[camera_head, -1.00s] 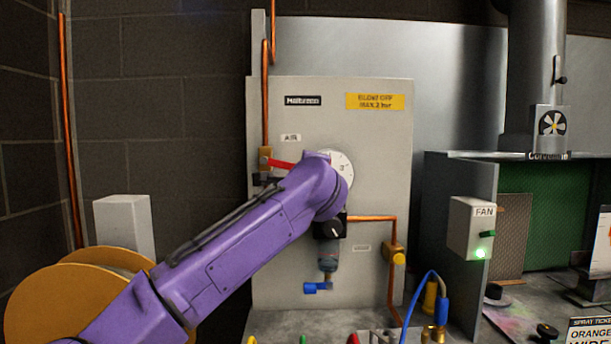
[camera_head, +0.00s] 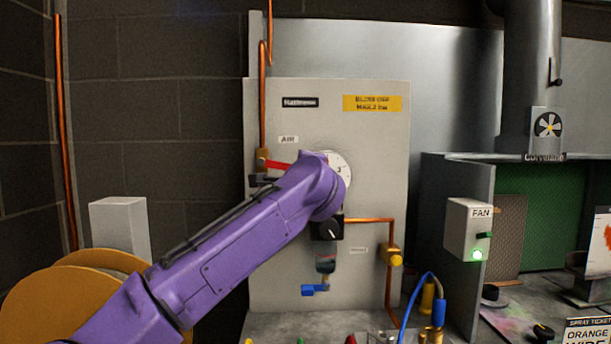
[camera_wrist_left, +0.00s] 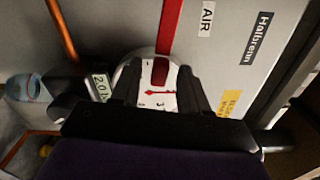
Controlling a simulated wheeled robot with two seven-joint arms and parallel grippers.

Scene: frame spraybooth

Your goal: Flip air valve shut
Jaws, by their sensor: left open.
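The air valve's red lever (camera_head: 276,164) points right, nearly level with a slight downward tilt, from its brass body (camera_head: 263,160) on the copper pipe. My purple left arm comes in from the left and covers the lever's right end in the head view. Its gripper is mostly hidden there. In the left wrist view, my left gripper (camera_wrist_left: 159,72) is open, with one dark finger on each side of the red lever (camera_wrist_left: 168,30). I cannot tell whether either finger touches it. My right gripper is not in view.
A round gauge (camera_head: 342,168) sits just right of the lever, partly behind my arm. A regulator with a blue tap (camera_head: 314,290) hangs below. The grey panel (camera_head: 375,150) backs them. A fan switch box (camera_head: 468,228) stands farther right.

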